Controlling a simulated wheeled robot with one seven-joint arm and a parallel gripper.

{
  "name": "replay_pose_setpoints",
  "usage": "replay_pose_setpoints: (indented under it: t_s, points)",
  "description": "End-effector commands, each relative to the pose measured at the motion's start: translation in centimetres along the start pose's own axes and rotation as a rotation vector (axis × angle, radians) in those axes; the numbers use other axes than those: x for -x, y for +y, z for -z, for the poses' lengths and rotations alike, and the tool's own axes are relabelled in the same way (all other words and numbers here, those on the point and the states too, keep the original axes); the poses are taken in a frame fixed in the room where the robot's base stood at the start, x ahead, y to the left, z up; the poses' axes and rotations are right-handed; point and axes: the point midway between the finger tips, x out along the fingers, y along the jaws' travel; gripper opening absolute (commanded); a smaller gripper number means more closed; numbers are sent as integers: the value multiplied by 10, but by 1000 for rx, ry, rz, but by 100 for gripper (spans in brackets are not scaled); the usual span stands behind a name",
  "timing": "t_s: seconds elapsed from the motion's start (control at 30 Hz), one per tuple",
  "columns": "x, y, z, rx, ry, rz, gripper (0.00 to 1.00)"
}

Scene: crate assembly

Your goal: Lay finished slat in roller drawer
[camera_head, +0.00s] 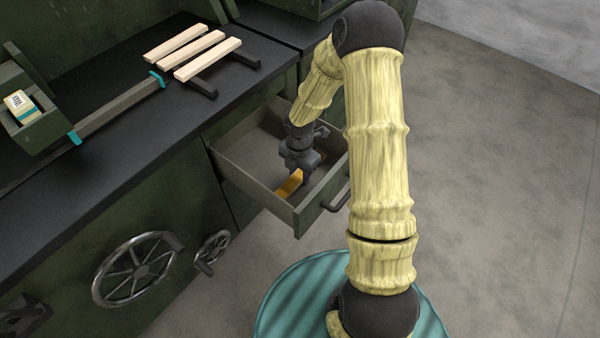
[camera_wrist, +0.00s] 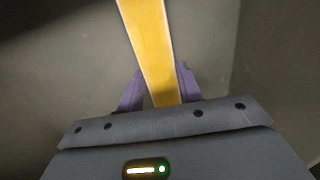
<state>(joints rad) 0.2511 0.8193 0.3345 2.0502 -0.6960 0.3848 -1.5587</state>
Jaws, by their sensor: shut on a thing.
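The drawer (camera_head: 270,215) is pulled open below the bench, and its inside shows grey. My gripper (camera_head: 297,172) reaches down inside the drawer. It is shut on an orange-yellow slat (camera_head: 289,184), low in the drawer near the front wall. In the wrist view the slat (camera_wrist: 150,40) runs up from between the purple fingers of my gripper (camera_wrist: 160,90). Grey drawer surfaces fill the view around it. Part of the slat is hidden by the gripper, and I cannot tell whether it touches the drawer floor.
Several pale slats (camera_head: 198,51) lie on dark supports on the bench (camera_head: 105,125). A grey rail (camera_head: 118,107) with teal ends and a green box with a labelled block (camera_head: 20,105) stand to the left. Handwheels (camera_head: 140,270) stick out of the bench front. The floor at right is clear.

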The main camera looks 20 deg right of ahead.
Motion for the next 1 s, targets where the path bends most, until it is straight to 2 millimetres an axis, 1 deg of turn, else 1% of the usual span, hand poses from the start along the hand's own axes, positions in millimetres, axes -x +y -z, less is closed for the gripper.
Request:
replay_pose_setpoints:
  t_s: [0.23, 0.27, 0.3, 0.37, 0.63, 0.73, 0.87, 1.0]
  points:
    - [-2, 0, 0, 0, 0, 0, 9]
    - [-2, 0, 0, 0, 0, 0, 39]
    - [-2, 0, 0, 0, 0, 0, 47]
    - [-2, 0, 0, 0, 0, 0, 57]
    - [-1, 0, 0, 0, 0, 0, 57]
    - [3, 0, 0, 0, 0, -1, 57]
    - [18, 0, -1, -1, -1, -2, 57]
    - [44, 0, -1, -1, -1, -3, 57]
